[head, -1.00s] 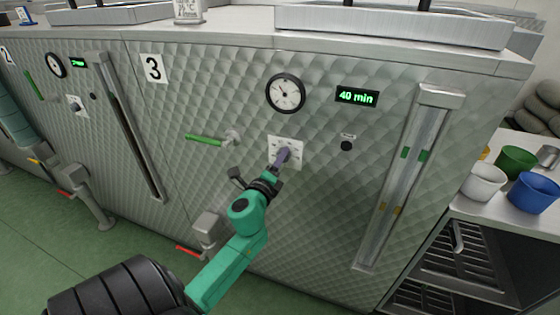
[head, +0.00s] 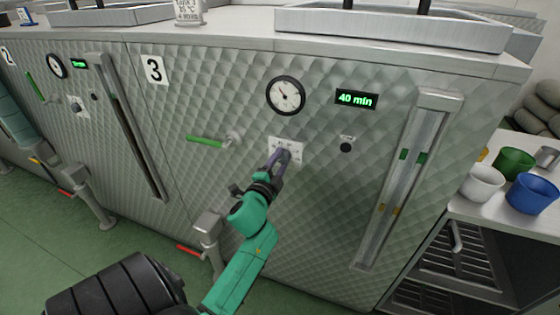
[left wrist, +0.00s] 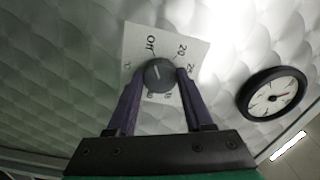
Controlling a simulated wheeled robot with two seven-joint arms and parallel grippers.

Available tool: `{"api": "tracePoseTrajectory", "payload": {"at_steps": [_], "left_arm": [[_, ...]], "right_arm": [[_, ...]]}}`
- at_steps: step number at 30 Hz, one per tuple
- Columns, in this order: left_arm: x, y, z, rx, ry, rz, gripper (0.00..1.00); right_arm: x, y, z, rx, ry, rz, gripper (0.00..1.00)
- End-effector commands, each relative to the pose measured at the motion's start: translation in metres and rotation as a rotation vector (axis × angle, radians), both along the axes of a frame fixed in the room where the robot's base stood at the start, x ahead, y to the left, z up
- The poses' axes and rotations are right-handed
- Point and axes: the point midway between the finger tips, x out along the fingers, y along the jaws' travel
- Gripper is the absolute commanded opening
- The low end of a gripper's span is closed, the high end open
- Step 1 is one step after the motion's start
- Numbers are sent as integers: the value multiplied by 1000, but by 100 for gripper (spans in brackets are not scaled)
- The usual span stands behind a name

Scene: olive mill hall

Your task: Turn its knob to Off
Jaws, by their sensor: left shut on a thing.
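The knob (left wrist: 158,75) is a round dark grey dial on a white plate (head: 298,148) on the front of quilted metal tank 3. In the left wrist view the plate carries the word "Off" and several numbers around the knob. A short pale mark on the knob points roughly towards "Off"; its exact alignment is hard to tell. My left gripper (head: 281,155) has its two purple fingers on either side of the knob, shut on it; the left wrist view shows the fingers (left wrist: 161,78) too. In the head view the fingers partly hide the knob. My right gripper is not in view.
A round gauge (head: 286,95) and a "40 min" display (head: 356,99) are above the plate. A green-handled lever (head: 207,140) is to its left, and a small black button (head: 346,147) to its right. A sight-glass column (head: 408,180) stands further right. Cups stand on the side shelf.

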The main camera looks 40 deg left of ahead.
Motion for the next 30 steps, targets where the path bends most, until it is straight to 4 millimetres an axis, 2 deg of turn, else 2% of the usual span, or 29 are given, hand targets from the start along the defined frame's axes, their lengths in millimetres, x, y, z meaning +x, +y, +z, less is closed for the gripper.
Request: {"api": "tracePoseTrajectory", "payload": {"at_steps": [16,17,18,19,30], "left_arm": [[0,0,-2,-29,-5,1,0],[0,0,-2,-29,-5,1,63],[0,0,-2,-28,-5,1,78],[0,0,-2,-28,-6,1,82],[-4,-1,-1,-25,-8,0,82]], "right_arm": [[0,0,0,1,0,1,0],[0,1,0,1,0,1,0],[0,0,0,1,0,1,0],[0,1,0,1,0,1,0],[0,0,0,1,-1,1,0]]}}
